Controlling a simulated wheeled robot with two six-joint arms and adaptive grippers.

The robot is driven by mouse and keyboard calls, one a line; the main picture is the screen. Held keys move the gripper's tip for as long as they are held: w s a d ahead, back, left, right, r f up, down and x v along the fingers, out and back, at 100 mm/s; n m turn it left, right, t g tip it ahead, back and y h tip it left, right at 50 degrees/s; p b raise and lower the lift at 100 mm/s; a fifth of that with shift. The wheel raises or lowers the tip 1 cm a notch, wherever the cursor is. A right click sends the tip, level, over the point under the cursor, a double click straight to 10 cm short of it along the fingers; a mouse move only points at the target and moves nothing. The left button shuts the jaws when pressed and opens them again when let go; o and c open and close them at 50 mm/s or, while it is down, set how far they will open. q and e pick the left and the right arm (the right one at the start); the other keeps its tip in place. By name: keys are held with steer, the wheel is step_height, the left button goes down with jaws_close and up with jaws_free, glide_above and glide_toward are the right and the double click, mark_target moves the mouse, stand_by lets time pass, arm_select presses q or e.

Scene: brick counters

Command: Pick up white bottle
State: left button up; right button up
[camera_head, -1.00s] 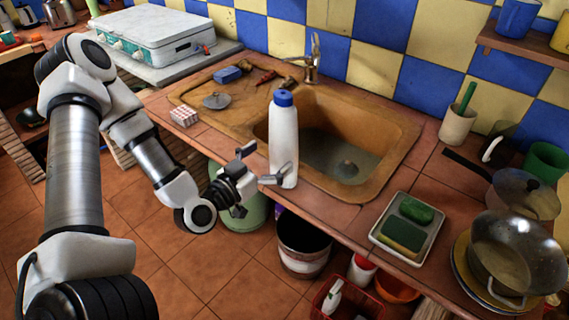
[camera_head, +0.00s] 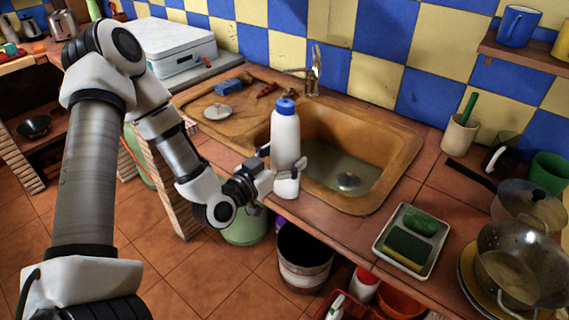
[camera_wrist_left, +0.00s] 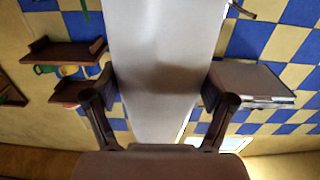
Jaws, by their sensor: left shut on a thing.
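The white bottle (camera_head: 285,138) with a blue cap stands upright at the front edge of the counter, just in front of the sink, in the head view. My left gripper (camera_head: 283,178) is shut on its lower part, with fingers on either side. The wrist view shows the bottle's white body (camera_wrist_left: 160,65) filling the space between the two dark fingers of my left gripper (camera_wrist_left: 160,105). I cannot tell whether the bottle's base touches the counter. My right gripper is out of view.
The brown sink (camera_head: 400,165) lies behind the bottle, with a tap (camera_head: 314,72) at its back. A tray with green sponges (camera_head: 408,242) and a colander (camera_head: 520,265) sit to the right. A bucket (camera_head: 304,258) stands below the counter edge.

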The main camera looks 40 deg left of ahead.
arm_select(q)
steer(key=shift+r, duration=0.15)
steer(key=shift+r, duration=0.3)
step_height(320, 180, up, 3)
steer(key=shift+w+f+p, duration=0.1)
steer(key=shift+p, duration=0.2)
steer(key=s, duration=0.1)
steer(key=s+a, duration=0.1)
steer(key=s, duration=0.1)
steer(key=shift+r+p, duration=0.2)
steer(key=shift+p, duration=0.2)
steer(key=p, duration=0.2)
steer(key=s+r+p, duration=0.1)
steer(key=p, duration=0.1)
steer(key=shift+s+a+r, duration=0.15)
steer(key=shift+s+a, duration=0.1)
steer(key=p, duration=1.1)
glide_toward(276, 145)
steer(key=s+a, duration=0.3)
steer(key=shift+s+r, duration=0.15)
steer(key=shift+r, duration=0.25)
